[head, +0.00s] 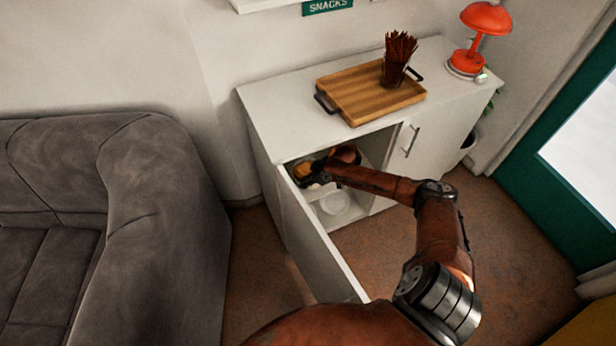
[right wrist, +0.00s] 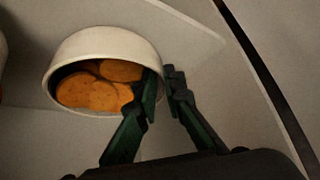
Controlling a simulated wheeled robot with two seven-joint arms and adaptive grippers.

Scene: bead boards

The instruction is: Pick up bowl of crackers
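The bowl of crackers (head: 303,171) is inside the open left part of the white cabinet, at the upper shelf. In the right wrist view the bowl (right wrist: 105,45) is cream outside and dark inside, with several round orange crackers (right wrist: 95,92) in it. My right gripper (right wrist: 162,85) is at the bowl's right rim, one finger inside the bowl and the other outside, closed close around the wall. I cannot tell whether the bowl still rests on the shelf. In the head view my right arm reaches into the cabinet and partly hides this spot. My left gripper is not in view.
The cabinet door (head: 318,245) stands open at the left of the opening. A reddish-brown object (head: 347,154) is beside the arm, and white dishware (head: 335,206) sits lower down. A wooden tray (head: 362,100) is on top. A grey sofa (head: 150,235) stands left.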

